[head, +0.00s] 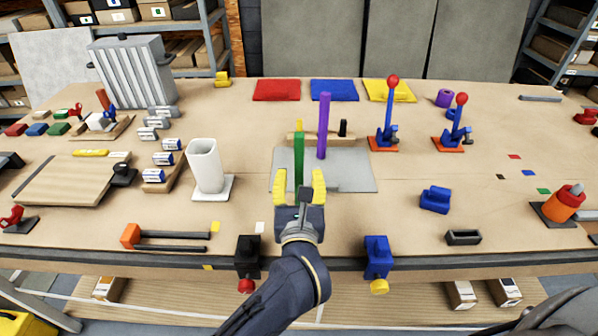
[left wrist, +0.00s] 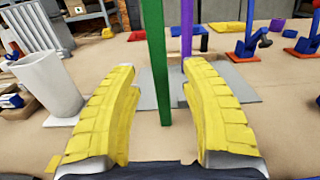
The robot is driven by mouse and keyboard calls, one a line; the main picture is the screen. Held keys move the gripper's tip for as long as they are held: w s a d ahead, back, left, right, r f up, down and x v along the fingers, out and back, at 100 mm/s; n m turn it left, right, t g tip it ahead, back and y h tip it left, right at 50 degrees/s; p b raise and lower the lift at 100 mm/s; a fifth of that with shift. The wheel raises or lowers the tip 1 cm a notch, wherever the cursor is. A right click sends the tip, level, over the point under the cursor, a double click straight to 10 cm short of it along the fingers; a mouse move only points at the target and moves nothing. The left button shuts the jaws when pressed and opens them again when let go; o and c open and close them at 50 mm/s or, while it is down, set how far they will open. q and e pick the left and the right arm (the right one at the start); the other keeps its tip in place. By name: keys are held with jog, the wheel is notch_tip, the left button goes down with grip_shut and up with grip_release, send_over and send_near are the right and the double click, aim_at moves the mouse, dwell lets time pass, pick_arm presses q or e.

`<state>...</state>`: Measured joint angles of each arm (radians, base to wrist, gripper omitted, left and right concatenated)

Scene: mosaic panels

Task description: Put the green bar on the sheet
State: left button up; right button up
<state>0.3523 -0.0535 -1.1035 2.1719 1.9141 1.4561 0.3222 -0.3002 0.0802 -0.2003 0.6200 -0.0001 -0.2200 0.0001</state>
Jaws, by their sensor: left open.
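The green bar (head: 299,158) is upright in the head view, with its lower part between the yellow fingers of my left gripper (head: 305,187). In the left wrist view the green bar (left wrist: 158,60) stands between the open fingers (left wrist: 160,110) with gaps on both sides. Its lower end shows just on the near side of the grey sheet (left wrist: 225,90); whether it touches the table is unclear. The grey sheet (head: 350,180) lies flat on the table, partly behind my gripper. A purple bar (head: 323,125) stands upright at the sheet's far part. My right gripper is out of view.
A wooden block (head: 310,138) lies along the sheet's far edge. A white cup (head: 205,165) stands left of my gripper. Red-knobbed clamps (head: 388,115) stand to the right. A blue block (head: 435,199) lies right of the sheet, with bare table between them.

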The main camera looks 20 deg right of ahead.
aim_at(299, 169)
pick_arm(q)
jog(key=shift+x, duration=2.35)
jog(key=shift+a, duration=0.1)
grip_shut()
